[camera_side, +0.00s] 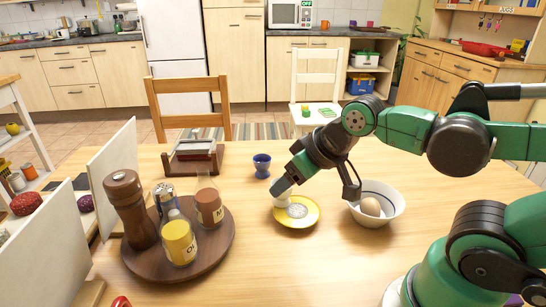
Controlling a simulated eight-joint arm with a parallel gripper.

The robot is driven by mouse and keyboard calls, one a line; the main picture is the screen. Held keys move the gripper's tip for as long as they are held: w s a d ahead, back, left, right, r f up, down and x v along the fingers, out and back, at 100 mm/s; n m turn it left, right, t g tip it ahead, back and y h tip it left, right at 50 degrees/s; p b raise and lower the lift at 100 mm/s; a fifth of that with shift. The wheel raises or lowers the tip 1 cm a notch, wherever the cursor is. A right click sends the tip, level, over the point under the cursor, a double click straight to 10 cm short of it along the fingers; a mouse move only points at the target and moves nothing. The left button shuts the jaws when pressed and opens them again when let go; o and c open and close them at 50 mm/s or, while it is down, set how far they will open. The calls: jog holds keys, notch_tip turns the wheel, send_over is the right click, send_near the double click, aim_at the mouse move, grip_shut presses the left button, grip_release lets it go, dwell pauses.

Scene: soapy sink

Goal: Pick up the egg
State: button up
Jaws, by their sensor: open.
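A brown egg (371,206) sits in a white bowl (394,211) on the wooden table, right of the middle. My gripper (283,203) points down and to the left, with its tip over a yellow-rimmed plate (311,221) just left of the bowl. Its jaws are open, and it is apart from the egg.
A blue egg cup (262,165) stands behind the plate. A round wooden tray (220,256) at the left holds a tall pepper mill (131,209) and several jars. A wooden napkin holder (193,158) stands further back. The table's front middle is clear.

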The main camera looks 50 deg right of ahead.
jog(key=shift+d, duration=0.1)
jog(key=m+g, duration=0.3)
jog(key=g, duration=0.4)
send_over(373, 201)
notch_tip(373, 201, down, 7)
jog(key=shift+w+r, duration=0.15)
jog(key=shift+r, duration=0.05)
jog(key=shift+d+f+m, duration=0.1)
jog(key=shift+f+m, duration=0.2)
jog(key=shift+f, duration=2.55)
jog(key=c, duration=0.9)
jog(key=shift+r, duration=0.2)
